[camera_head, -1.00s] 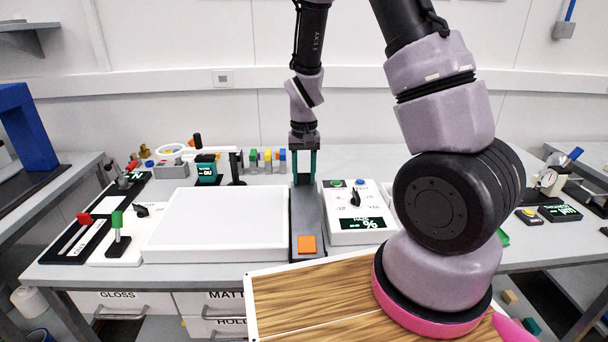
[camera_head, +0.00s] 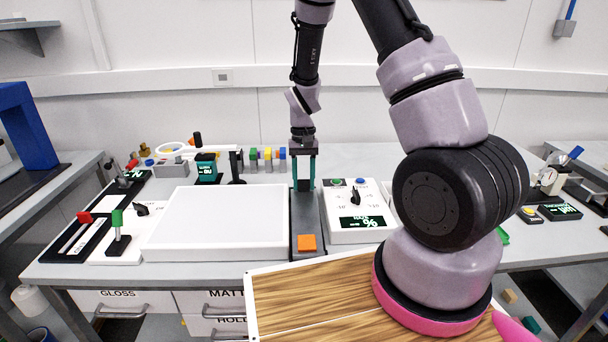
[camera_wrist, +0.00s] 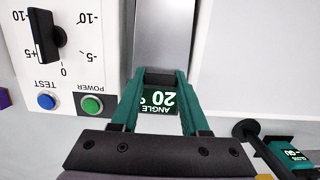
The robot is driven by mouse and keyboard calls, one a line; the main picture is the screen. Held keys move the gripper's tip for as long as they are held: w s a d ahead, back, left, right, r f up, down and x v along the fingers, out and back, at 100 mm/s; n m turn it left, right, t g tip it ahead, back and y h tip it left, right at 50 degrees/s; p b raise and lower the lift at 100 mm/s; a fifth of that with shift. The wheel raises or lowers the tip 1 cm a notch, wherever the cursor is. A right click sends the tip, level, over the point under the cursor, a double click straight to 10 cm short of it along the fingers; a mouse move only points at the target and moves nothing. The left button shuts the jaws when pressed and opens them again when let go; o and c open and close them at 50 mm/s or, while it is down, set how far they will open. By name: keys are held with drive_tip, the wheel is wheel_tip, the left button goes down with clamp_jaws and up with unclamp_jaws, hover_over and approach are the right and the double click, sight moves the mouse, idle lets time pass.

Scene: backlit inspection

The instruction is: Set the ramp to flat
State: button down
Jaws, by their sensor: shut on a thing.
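The ramp (camera_head: 305,217) is a long narrow dark-grey strip between the white panel and the dial box. An orange block (camera_head: 306,243) lies at its near end. In the wrist view the ramp (camera_wrist: 166,35) runs away from my fingers, and a display (camera_wrist: 158,99) marked ANGLE reads 20, upside down. My gripper (camera_head: 304,188) is at the ramp's far end, pointing down. In the wrist view its teal fingers (camera_wrist: 160,76) are shut on the ramp's far end, though the exact contact is partly hidden.
The white dial box (camera_head: 355,232) stands close on the right and the white panel (camera_head: 218,222) close on the left. Behind stand a teal gloss meter (camera_head: 206,169) and several small coloured blocks. A wooden board (camera_head: 300,295) is at the front.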

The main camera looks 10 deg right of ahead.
sight(303, 192)
drive_tip(key=shift+g, duration=0.5)
drive_tip(key=f, duration=0.2)
drive_tip(key=w+f, duration=0.1)
drive_tip(key=f, duration=0.2)
drive_tip(key=shift+w+d, duration=0.1)
drive_tip(key=shift+d, duration=0.05)
drive_tip(key=shift+c, duration=2)
unclamp_jaws()
drive_tip(key=shift+f, duration=0.1)
drive_tip(key=v, duration=1.1)
